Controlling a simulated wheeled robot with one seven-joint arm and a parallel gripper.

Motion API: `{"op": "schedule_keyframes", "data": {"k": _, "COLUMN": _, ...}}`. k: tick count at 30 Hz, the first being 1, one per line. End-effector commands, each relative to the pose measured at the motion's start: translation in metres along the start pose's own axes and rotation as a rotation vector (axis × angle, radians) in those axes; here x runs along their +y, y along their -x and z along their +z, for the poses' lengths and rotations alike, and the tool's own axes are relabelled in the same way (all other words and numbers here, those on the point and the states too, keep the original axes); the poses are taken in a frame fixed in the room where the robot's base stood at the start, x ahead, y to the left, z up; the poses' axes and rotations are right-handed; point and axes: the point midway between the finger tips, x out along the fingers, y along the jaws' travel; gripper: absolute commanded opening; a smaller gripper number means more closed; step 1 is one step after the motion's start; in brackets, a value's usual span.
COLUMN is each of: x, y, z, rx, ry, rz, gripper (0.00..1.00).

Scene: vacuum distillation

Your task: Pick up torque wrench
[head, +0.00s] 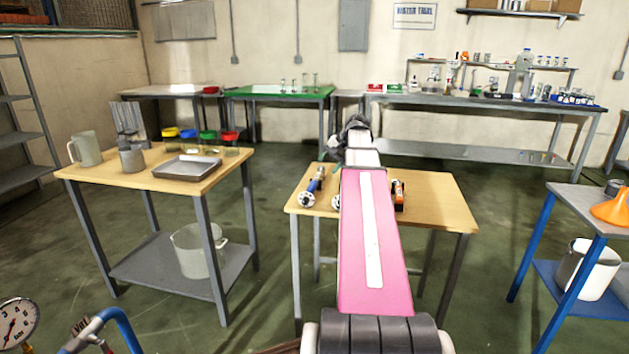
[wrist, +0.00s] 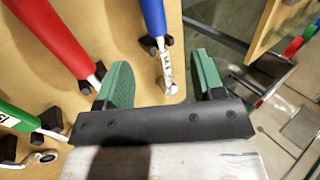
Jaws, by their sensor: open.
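In the wrist view, several tools with coloured handles lie on black holders on a wooden tabletop (wrist: 130,45). A blue-handled tool (wrist: 153,18) has a marked metal shaft. A red-handled tool (wrist: 57,38) and a green-handled tool (wrist: 20,118) lie to its left. I cannot tell for sure which is the torque wrench. My gripper (wrist: 163,80) is open, its green fingers on either side of the blue-handled tool's metal end, with nothing gripped. In the head view, tools (head: 313,186) lie on the middle table (head: 440,200), and my arm hides part of it.
Black holders stick up near the fingers in the wrist view. In the head view, a left table (head: 110,177) carries a tray (head: 187,167) and jars. A blue-legged cart (head: 575,200) with an orange funnel (head: 612,208) stands at right. Floor lies open between the tables.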

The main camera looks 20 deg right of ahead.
Motion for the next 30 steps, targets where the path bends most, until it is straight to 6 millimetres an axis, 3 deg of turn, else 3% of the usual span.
{"op": "schedule_keyframes", "data": {"k": 5, "x": 0.0, "y": -0.011, "z": 0.001, "rx": -0.001, "ry": 0.0, "rz": 0.0, "gripper": 0.62}}
{"op": "schedule_keyframes", "data": {"k": 13, "x": 0.001, "y": -0.05, "z": 0.001, "rx": -0.002, "ry": 0.0, "rz": 0.001, "gripper": 0.62}}
{"op": "schedule_keyframes", "data": {"k": 22, "x": 0.004, "y": -0.07, "z": 0.003, "rx": -0.001, "ry": 0.0, "rz": 0.001, "gripper": 0.62}}
{"op": "schedule_keyframes", "data": {"k": 30, "x": 0.008, "y": -0.104, "z": 0.005, "rx": -0.001, "ry": 0.001, "rz": 0.001, "gripper": 0.62}}
